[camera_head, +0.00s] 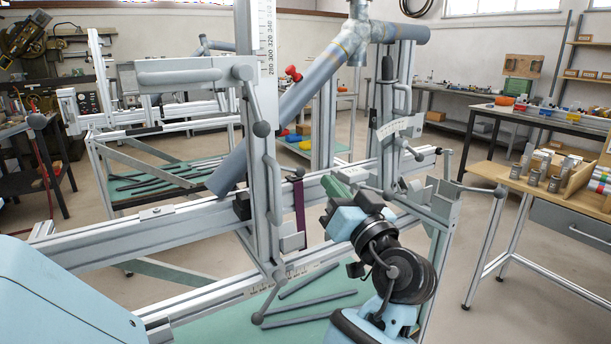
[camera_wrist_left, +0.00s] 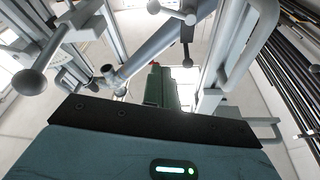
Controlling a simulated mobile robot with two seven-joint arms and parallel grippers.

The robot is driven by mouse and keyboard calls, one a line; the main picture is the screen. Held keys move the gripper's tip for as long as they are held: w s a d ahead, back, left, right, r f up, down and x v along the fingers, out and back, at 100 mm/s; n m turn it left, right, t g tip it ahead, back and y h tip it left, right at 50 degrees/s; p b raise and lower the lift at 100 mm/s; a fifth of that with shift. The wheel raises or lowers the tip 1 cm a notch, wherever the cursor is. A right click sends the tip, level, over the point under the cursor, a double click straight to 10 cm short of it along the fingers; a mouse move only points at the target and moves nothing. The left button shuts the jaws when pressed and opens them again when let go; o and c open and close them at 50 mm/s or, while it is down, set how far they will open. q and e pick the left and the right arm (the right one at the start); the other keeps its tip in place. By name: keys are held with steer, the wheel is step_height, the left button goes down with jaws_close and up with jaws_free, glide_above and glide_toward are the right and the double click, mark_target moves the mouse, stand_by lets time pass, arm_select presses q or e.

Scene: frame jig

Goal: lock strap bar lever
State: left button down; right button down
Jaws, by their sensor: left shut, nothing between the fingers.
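The grey metal frame jig (camera_head: 120,243) carries several ball-ended levers. One lever (camera_head: 262,129) is on the left upright, one (camera_head: 258,318) hangs low in front, and others (camera_head: 420,156) are on the right upright. I cannot tell which is the strap bar lever. A dark purple strap (camera_head: 299,205) hangs behind the left upright. My left gripper (camera_head: 334,187) is shut and empty, with green fingers, between the two uprights beside the right-hand clamp. Its fingers (camera_wrist_left: 160,88) also show in the left wrist view, with ball-ended levers (camera_wrist_left: 30,81) to the left. My right gripper is not in view.
A grey-blue tube (camera_head: 310,98) slopes across the jig, with a red knob (camera_head: 293,73) beside it. Rails and uprights crowd around my left gripper. Loose bars (camera_head: 318,300) lie on the green shelf below. A workbench (camera_head: 555,185) stands at the right.

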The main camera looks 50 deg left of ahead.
arm_select(q)
step_height(320, 180, up, 3)
steer(key=p, duration=0.2)
glide_above(298, 174)
steer(key=d, duration=0.5)
steer(key=shift+s+a+f+p, duration=0.2)
steer(key=shift+s+a+f, duration=0.1)
steer(key=shift+a+f, duration=0.55)
steer(key=shift+s+a+f+p, duration=0.25)
steer(key=shift+a+f, duration=0.3)
steer(key=shift+f, duration=0.45)
steer(key=shift+f+m, duration=0.25)
steer(key=shift+m, duration=0.45)
steer(key=shift+s+f+t+b, duration=0.1)
steer(key=shift+f+t+b, duration=0.3)
steer(key=shift+b, duration=0.1)
steer(key=shift+r, duration=0.25)
